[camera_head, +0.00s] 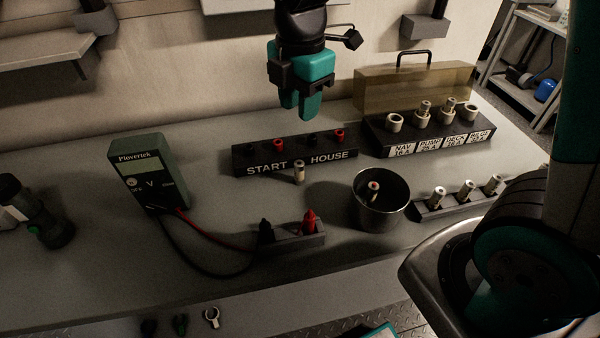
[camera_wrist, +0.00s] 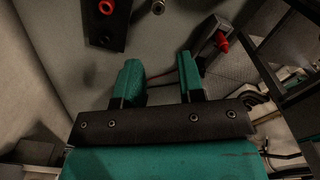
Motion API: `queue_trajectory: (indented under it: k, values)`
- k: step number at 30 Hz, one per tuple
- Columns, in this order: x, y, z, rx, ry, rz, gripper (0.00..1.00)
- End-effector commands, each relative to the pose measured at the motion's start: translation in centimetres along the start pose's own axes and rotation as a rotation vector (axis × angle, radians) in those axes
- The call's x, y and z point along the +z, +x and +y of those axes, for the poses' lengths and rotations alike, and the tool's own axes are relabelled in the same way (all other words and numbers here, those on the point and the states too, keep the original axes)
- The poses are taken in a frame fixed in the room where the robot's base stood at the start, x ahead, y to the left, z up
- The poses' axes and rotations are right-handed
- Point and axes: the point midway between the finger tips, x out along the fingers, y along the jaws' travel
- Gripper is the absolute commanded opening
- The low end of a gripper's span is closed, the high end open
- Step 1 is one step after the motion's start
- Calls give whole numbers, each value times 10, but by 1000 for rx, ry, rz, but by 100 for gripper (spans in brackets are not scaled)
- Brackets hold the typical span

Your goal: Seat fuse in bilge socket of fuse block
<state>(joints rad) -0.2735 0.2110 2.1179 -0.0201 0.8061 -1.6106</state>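The black fuse block (camera_head: 372,140) stands at the back right with a row of white sockets above small labels. The far-left socket (camera_head: 394,123) and far-right socket (camera_head: 470,112) look empty; the middle two hold fuses. The far-right label is too small to read surely, but may say BILGE. A loose fuse (camera_head: 299,173) stands on the bench before the START HOUSE block. Another fuse (camera_head: 373,190) is in the dark cup (camera_head: 382,215). Several fuses (camera_head: 438,196) stand in a low rack. My gripper (camera_head: 310,112) is open and empty above the START HOUSE block; its fingers are apart in the wrist view (camera_wrist: 160,75).
The START HOUSE block (camera_head: 245,163) carries red and black posts. A meter (camera_head: 143,172) with leads and a probe holder (camera_head: 300,238) stand at left and front. A translucent cover (camera_head: 415,88) with a handle is behind the fuse block.

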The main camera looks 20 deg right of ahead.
Motion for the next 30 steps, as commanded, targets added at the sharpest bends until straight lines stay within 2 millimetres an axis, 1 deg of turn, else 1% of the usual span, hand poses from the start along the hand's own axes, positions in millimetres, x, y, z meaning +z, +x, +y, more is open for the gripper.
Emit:
queue_trajectory:
  k: [1, 5, 15, 18, 21, 26, 30]
  values:
    - [3, 4, 4, -6, -31, -8, 36]
    - [6, 19, 5, -13, -65, -14, 36]
    - [6, 95, 3, -15, -64, -13, 36]
    - [6, 112, 3, -13, -64, -13, 36]
    - [6, 122, 4, -11, -64, -13, 36]
    - [6, 132, 3, -11, -64, -13, 36]
    - [4, 152, 1, -14, -64, -13, 36]
